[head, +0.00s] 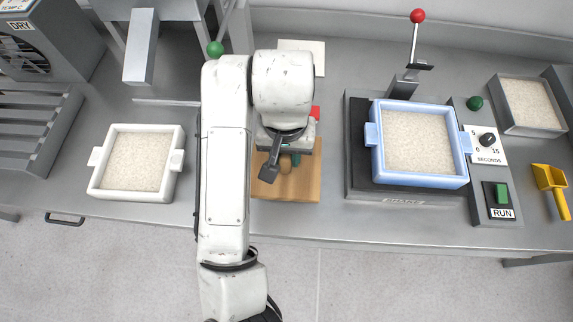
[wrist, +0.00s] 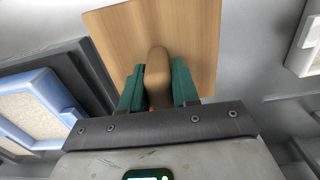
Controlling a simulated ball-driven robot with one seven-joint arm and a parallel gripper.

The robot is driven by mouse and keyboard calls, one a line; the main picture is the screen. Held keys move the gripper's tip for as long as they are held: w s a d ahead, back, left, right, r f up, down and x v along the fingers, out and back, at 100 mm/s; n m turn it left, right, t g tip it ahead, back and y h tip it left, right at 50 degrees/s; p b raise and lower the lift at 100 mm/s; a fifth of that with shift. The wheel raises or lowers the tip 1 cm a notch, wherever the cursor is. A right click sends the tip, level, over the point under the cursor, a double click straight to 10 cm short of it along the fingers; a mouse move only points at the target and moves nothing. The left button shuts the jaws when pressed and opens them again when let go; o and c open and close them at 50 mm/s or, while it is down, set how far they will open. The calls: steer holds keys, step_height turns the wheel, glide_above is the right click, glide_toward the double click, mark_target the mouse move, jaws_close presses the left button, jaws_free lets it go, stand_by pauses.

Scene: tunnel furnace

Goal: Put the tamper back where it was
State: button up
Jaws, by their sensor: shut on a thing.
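My gripper (head: 285,160) is over the wooden board (head: 308,187) in the middle of the bench. In the wrist view, its two green fingers (wrist: 158,88) are shut on a rounded brown handle (wrist: 157,68), which I take to be the tamper. The end of the tamper (head: 286,168) shows just below the fingers in the head view. The board (wrist: 200,35) lies behind it in the wrist view. The rest of the tamper is hidden, and I cannot tell whether it touches the board.
A white sand-filled box (head: 176,150) stands left of my arm. A blue sand-filled box (head: 378,165) sits on the dark shaker plate (head: 358,185) to the right, below a red-knobbed lever (head: 417,16). A yellow scoop (head: 549,178) lies far right. Bare bench separates board and shaker.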

mark_target(286, 173)
step_height(286, 173, down, 9)
steer(key=shift+r+p, duration=0.1)
steer(key=shift+p, duration=0.4)
steer(key=o, duration=1)
step_height(286, 173, up, 12)
stand_by(0.3)
